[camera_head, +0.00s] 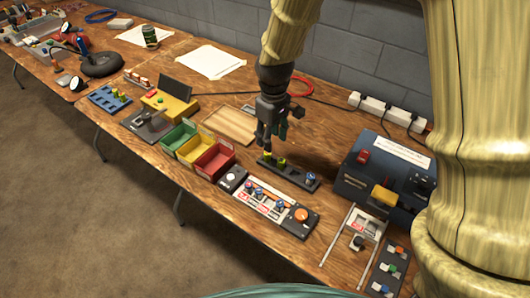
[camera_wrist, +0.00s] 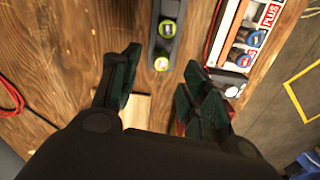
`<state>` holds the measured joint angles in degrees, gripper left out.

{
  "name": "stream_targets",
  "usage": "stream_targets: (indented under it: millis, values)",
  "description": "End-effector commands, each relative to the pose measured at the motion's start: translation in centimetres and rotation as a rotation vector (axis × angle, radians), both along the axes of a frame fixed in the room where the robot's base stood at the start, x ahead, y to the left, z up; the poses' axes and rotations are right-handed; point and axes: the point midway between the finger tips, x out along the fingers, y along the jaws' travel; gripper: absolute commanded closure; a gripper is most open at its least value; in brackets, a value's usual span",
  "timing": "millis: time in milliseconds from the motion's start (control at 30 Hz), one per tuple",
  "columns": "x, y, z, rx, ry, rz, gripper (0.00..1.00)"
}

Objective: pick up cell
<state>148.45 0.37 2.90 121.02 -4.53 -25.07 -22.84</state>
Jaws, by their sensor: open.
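Two cells with lime-green tops, one (camera_wrist: 167,28) and another (camera_wrist: 161,64), stand in a dark narrow holder (camera_wrist: 153,45). In the head view they show at the left end of the holder (camera_head: 297,176), as a left cell (camera_head: 267,156) and a right cell (camera_head: 281,163). A darker cell (camera_head: 310,177) stands at its right end. My gripper (camera_head: 268,143) points down close above the left end of the holder. In the wrist view my gripper (camera_wrist: 162,64) is open, its fingers apart on either side of the nearer green-topped cell. Contact cannot be told.
A charger panel (camera_head: 290,219) with blue-topped cells lies in front of the holder. Green (camera_head: 178,134), yellow (camera_head: 196,146) and red (camera_head: 215,162) bins stand left. A wooden tray (camera_head: 230,125) lies behind. A dark box (camera_head: 376,178) stands right, near a power strip (camera_head: 385,107).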

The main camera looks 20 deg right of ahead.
Motion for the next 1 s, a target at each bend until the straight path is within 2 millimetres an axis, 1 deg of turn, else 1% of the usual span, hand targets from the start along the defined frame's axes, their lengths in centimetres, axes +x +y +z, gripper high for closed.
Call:
stream_targets:
  millis: [33,100,200,300,433,633,733,833,1000]
  values:
    - [0.3,0.1,-0.9,0.000,0.004,0.001,0.55]
    - [1.2,0.1,-2.1,0.000,0.014,0.002,0.55]
    - [2.5,0.2,-3.5,0.000,0.030,0.003,0.55]
    - [3.4,0.4,-4.6,-0.001,0.042,0.004,0.55]
    - [3.3,0.5,-5.8,-0.001,0.047,0.003,0.55]
    - [2.5,0.9,-7.7,-0.001,0.036,0.003,0.55]
    - [2.7,1.0,-8.6,0.000,0.038,0.004,0.55]
    - [3.0,1.0,-9.2,0.000,0.041,0.005,0.55]
    - [3.2,0.9,-9.4,0.000,0.043,0.003,0.55]
